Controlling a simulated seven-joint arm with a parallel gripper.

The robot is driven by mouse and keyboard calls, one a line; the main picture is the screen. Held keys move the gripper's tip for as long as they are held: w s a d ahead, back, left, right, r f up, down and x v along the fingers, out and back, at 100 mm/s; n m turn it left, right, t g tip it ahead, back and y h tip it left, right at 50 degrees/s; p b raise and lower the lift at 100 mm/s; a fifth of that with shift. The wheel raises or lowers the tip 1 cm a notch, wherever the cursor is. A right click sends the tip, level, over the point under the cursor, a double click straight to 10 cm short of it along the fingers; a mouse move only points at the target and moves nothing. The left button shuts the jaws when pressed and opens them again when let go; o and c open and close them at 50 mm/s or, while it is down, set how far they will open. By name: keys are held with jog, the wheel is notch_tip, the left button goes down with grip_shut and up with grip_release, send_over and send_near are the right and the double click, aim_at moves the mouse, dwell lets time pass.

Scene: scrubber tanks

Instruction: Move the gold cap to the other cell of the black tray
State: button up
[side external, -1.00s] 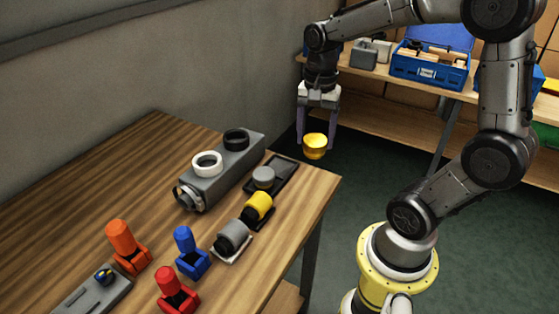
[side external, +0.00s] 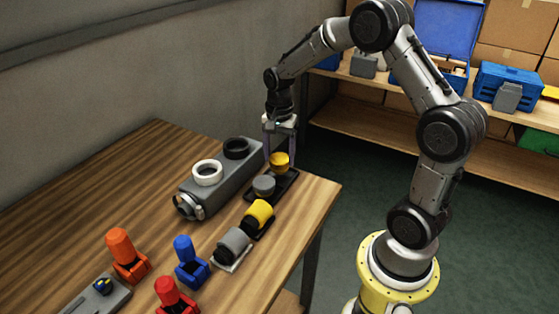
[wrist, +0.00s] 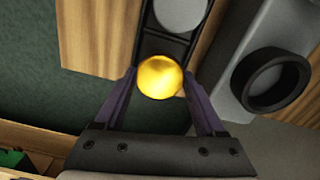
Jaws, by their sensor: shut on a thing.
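The gold cap (side external: 280,159) is between the two fingers of my gripper (side external: 280,162), which is shut on it. It is over the far cell of the black tray (side external: 284,187); I cannot tell whether it touches the tray floor. A grey cap (side external: 264,185) sits in the near cell. In the wrist view the gold cap (wrist: 160,77) shows between my fingertips and hides part of the tray (wrist: 149,45). The grey cap (wrist: 181,10) is in the cell beyond it.
A grey scrubber block (side external: 218,180) with a white ring (side external: 207,172) and a black ring (side external: 236,148) stands close left of the tray. Yellow (side external: 259,212) and grey (side external: 234,242) cylinders lie nearer. The table's right edge is close to the tray.

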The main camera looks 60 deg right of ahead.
aim_at(279, 158)
jog(key=shift+f, duration=1.05)
jog(key=shift+f, duration=0.1)
jog(key=o, duration=1.6)
notch_tip(279, 158, up, 12)
jog(key=s+a+r+n+t, duration=0.3)
jog(key=s+a+r+n, duration=0.4)
jog(key=s+a, duration=0.1)
jog(key=shift+s+a+f+n+t, duration=0.2)
jog(key=shift+s+a+n+t, duration=0.5)
jog(key=shift+s+n, duration=1.1)
jog(key=shift+s+a+f+n+t, duration=0.15)
jog(key=shift+s+a+n, duration=1)
jog(key=shift+s, duration=1.3)
jog(key=shift+s+a+f+n+t, duration=0.2)
jog(key=shift+s+a+n+t, duration=0.5)
jog(key=shift+s+n, duration=1.1)
jog(key=shift+s+a+m+g, duration=0.2)
jog(key=shift+s+m+g, duration=0.05)
jog(key=shift+s+m, duration=0.1)
